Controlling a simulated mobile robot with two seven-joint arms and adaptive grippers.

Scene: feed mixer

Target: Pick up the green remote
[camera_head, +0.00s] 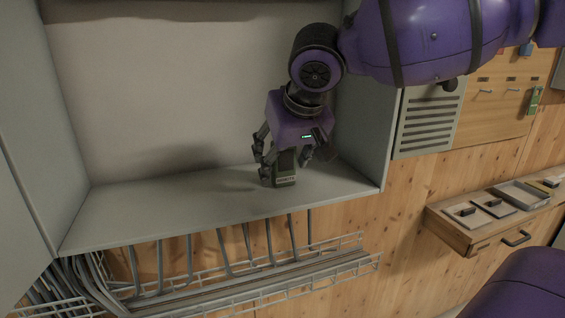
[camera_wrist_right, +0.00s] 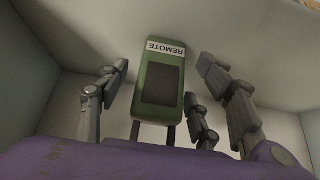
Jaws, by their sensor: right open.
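The green remote (camera_head: 285,172) stands upright on the floor of a grey open cabinet in the head view. In the right wrist view the remote (camera_wrist_right: 159,85) is green with a dark panel and a white label reading "REMOTE". My right gripper (camera_head: 281,160) comes down from above, with its fingers around the upper part of the remote. In the right wrist view the right gripper (camera_wrist_right: 165,88) is open, with fingers on both sides of the remote and gaps visible. The remote's top is partly hidden by the gripper in the head view. My left gripper is not in view.
The cabinet shelf (camera_head: 130,215) is otherwise bare, with a side wall (camera_head: 365,140) close to the right of the gripper. Below it runs a wire cable tray (camera_head: 250,275). At right are a vented panel (camera_head: 430,122) and a wooden drawer ledge (camera_head: 480,235) with trays.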

